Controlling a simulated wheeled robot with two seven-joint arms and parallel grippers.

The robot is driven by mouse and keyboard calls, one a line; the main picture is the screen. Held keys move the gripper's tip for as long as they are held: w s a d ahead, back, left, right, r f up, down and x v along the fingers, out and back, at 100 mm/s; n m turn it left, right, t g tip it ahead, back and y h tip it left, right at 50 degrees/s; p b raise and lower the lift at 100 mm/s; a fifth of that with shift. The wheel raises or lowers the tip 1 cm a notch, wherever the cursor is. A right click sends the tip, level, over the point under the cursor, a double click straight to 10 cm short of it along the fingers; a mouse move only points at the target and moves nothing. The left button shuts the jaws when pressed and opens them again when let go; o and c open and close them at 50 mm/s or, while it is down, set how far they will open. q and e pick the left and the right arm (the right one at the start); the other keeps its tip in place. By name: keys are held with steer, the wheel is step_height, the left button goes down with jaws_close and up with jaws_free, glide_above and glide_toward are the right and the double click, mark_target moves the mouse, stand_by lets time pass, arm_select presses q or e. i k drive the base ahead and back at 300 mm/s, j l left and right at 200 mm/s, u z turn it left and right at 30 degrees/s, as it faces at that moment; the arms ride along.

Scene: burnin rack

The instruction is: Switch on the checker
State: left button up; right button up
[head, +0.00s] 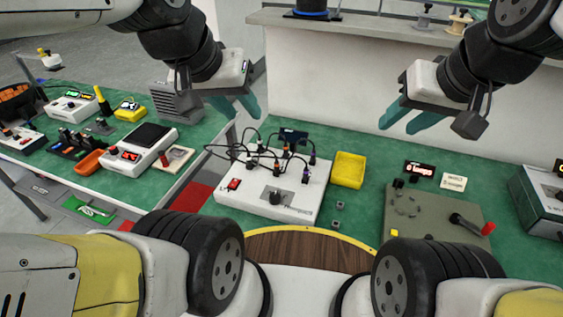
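No device here carries a label I can read as checker. A white box (262,205) with a red rocker switch (233,184), a dark knob (275,197) and several black cables plugged into its top sits on the green bench in the middle. I cannot tell whether its switch is on. My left gripper (241,112) is open and empty, above and behind the box's left part. My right gripper (400,125) is open and empty, above the bench to the right of the box. Neither touches anything.
A yellow tray (348,170) stands right of the box. A grey-green board (432,225) with a red-tipped lever (487,229) and a small red-lit display (419,169) are further right. A dark green device (540,203) stands at the right edge. The left table holds several instruments.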

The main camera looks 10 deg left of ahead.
mark_target(235, 182)
steer(key=k+u, duration=0.2)
steer(key=u, duration=0.65)
